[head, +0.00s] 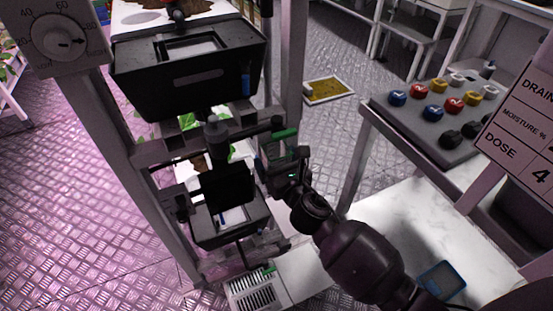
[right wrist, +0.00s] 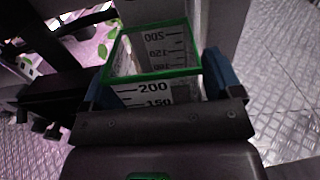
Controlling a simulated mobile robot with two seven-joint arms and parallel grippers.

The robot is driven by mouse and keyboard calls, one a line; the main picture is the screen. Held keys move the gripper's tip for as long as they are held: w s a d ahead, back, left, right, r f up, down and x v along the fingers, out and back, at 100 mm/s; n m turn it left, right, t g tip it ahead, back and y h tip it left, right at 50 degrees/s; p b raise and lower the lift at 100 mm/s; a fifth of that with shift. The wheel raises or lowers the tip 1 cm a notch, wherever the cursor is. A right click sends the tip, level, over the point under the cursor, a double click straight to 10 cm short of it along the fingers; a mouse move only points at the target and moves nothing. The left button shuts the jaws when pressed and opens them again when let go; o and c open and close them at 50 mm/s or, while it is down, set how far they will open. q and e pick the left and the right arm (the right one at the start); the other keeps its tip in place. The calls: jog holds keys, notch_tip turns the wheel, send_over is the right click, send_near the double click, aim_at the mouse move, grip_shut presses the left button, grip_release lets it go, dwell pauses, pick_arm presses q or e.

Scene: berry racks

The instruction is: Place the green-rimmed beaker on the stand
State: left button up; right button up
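The green-rimmed beaker (right wrist: 152,72) is clear and square, with black volume marks up to 200. In the right wrist view it sits between the blue pads of my right gripper (right wrist: 160,88), which touch or nearly touch its sides. In the head view the green-rimmed beaker (head: 277,147) is beside the rack post, partly hidden by my right gripper (head: 282,160). A white slotted platform (head: 255,290), possibly the stand, lies low at the bottom, below and left of the gripper. My left gripper does not show.
A rack with black trays (head: 190,85) stands left of my right arm. A white worktop (head: 400,235) at the right holds a blue-rimmed container (head: 442,281). A button panel (head: 425,112) stands behind it. A yellow floor tray (head: 327,90) lies beyond.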

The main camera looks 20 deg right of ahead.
jog(key=shift+r, duration=0.35)
jog(key=shift+s+f, duration=0.15)
jog(key=shift+s, duration=0.2)
pick_arm(q)
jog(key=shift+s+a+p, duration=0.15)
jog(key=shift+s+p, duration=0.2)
jog(key=shift+p, duration=0.2)
pick_arm(e)
jog(key=s, duration=1.1)
jog(key=shift+s+d, duration=0.15)
jog(key=shift+d, duration=0.05)
